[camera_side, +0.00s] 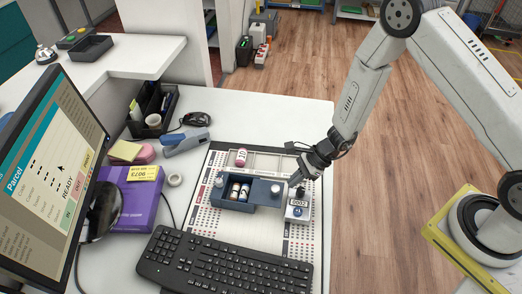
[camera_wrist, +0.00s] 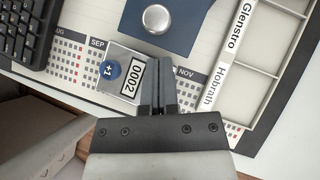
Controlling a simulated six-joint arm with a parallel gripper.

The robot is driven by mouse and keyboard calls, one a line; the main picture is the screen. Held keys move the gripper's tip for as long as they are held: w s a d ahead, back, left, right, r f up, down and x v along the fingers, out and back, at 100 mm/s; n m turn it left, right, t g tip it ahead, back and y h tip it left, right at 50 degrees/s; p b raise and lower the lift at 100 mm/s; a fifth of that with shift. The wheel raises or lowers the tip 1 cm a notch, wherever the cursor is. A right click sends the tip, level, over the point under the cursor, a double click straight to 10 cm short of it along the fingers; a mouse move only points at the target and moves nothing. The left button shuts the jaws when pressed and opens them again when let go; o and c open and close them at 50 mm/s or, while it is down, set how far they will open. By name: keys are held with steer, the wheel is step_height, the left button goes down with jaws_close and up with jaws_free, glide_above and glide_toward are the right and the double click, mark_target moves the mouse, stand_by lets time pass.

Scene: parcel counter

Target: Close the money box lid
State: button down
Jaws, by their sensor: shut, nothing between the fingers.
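The blue money box (camera_side: 230,204) sits on the calendar mat in the side view. Its left part is uncovered, showing several small white-and-brown cylinders inside. The blue lid (camera_side: 263,193) lies to the right, with a round silver knob (camera_side: 275,189). The lid (camera_wrist: 185,32) and its knob (camera_wrist: 156,18) also show at the top of the wrist view, which leaves out the box's open part. My gripper (camera_side: 294,180) is right of the lid, near the counter device. In the wrist view my gripper (camera_wrist: 157,84) has its fingers shut and empty, apart from the knob.
The counter device (camera_side: 298,207) reading 0002, with a blue +1 button, stands close beside my gripper. A black keyboard (camera_side: 225,262) is in front; a stapler (camera_side: 185,141) is at left.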

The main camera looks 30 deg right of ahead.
mark_target(264, 185)
steer(key=shift+w+a+f, duration=0.1)
steer(key=shift+w+a, duration=0.05)
steer(key=shift+a, duration=0.3)
steer(key=shift+w+a+f, duration=0.1)
steer(key=shift+w+a, duration=0.05)
steer(key=shift+a, duration=0.25)
steer(key=shift+w+a, duration=2.9)
steer(key=shift+a, duration=0.05)
steer(key=shift+r, duration=0.1)
steer(key=shift+d, duration=0.1)
steer(key=shift+s+d+r, duration=0.1)
steer(key=shift+s+d, duration=0.1)
steer(key=shift+d, duration=0.4)
steer(key=d, duration=0.2)
steer(key=s+d+r, duration=0.1)
steer(key=v, duration=0.9)
steer(key=shift+s+d+r, duration=0.1)
steer(key=shift+s+r, duration=0.05)
